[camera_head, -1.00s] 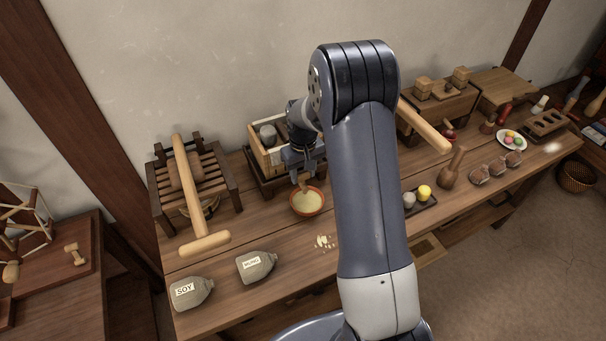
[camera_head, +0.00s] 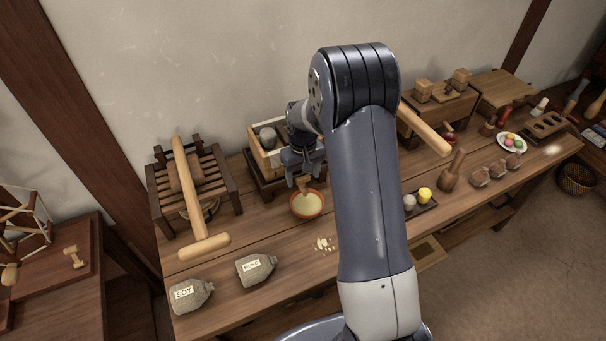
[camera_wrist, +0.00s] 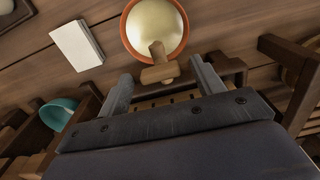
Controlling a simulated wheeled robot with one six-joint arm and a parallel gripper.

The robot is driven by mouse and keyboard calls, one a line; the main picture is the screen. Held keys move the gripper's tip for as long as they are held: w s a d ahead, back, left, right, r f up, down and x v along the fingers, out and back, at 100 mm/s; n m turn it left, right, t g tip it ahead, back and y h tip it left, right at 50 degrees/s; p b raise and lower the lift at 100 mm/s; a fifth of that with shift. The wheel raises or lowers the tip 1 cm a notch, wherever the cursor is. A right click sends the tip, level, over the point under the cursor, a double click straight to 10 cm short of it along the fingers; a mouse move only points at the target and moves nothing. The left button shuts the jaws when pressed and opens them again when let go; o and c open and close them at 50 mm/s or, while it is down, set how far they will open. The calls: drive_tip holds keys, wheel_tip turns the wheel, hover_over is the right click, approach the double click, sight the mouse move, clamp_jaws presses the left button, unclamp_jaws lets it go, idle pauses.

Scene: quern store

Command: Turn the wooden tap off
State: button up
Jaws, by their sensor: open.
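The wooden tap (camera_wrist: 158,72) is a pale T-shaped piece in the wrist view, with its crossbar lying between my fingertips. It also shows in the head view (camera_head: 302,184), just below my gripper. My gripper (camera_head: 303,168) is open, with one finger on each side of the tap's crossbar in the wrist view (camera_wrist: 163,82); I cannot tell if either touches it. An orange-rimmed bowl (camera_head: 307,206) of cream-coloured liquid stands below the tap's spout. The wooden box (camera_head: 259,158) holding a grey stone stands behind, partly hidden by my gripper.
A slatted wooden rack (camera_head: 229,183) with a long mallet (camera_head: 205,245) leaning on it stands left. Two grey bottles, one labelled SOY (camera_head: 190,294), lie at the front. Pale crumbs (camera_head: 323,244) lie on the table. My arm hides the table's middle.

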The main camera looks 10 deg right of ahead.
sight(303, 177)
wheel_tip(303, 177, up, 11)
drive_tip(key=shift+f+b, duration=0.15)
drive_tip(key=shift+b, duration=0.15)
wheel_tip(303, 177, down, 10)
drive_tip(key=shift+f+p, duration=0.2)
drive_tip(key=shift+p, duration=0.1)
drive_tip(key=shift+f, duration=0.25)
drive_tip(key=shift+n, duration=0.4)
idle(0.3)
